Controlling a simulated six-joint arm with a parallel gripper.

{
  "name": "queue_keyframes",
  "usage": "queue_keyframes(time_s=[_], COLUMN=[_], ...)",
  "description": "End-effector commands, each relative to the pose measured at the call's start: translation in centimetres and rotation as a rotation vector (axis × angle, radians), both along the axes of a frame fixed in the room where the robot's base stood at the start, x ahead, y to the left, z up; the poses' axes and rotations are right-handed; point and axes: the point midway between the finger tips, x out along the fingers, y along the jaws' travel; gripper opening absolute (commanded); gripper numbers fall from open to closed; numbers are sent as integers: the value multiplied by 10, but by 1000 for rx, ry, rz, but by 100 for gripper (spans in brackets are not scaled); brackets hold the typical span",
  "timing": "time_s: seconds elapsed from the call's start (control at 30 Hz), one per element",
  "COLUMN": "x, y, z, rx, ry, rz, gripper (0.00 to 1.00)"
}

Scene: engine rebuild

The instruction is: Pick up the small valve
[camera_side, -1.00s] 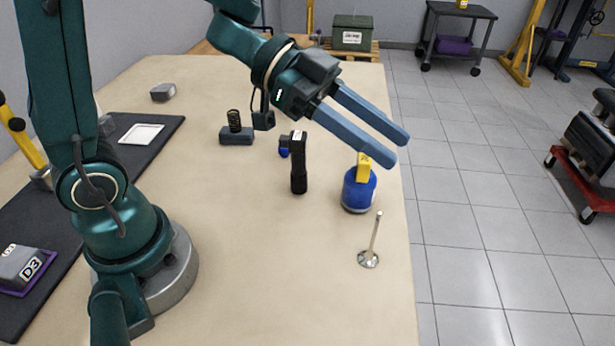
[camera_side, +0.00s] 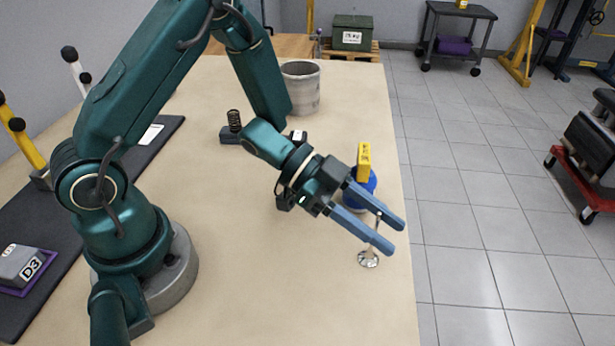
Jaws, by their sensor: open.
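The small valve (camera_side: 369,259) stands upright on its round head near the table's right edge, its thin stem pointing up. My gripper (camera_side: 398,236) is open, with its two long blue fingers reaching right and slightly down. In the picture the fingers overlap the upper stem, and the stem tip shows between them. I cannot tell from this one view whether either finger touches the stem. The valve head is below the fingers and in clear view.
A blue container with a yellow top (camera_side: 363,160) stands just behind the fingers, partly hidden. A grey cylinder (camera_side: 301,88) and a spring on a dark block (camera_side: 234,128) stand farther back. The table (camera_side: 290,290) in front is clear.

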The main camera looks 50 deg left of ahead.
Motion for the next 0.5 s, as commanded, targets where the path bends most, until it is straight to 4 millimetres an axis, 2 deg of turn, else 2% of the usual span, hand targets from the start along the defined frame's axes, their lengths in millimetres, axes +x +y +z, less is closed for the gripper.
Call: queue_keyframes(time_s=[0.2, 0.47, 0.5], x=[7, 9, 9], y=[-18, -20, -19], z=[-8, -9, -8], rx=[0, 0, 0], ry=[1, 0, 0], rz=[-2, 0, 0], gripper=[44, 44, 40])
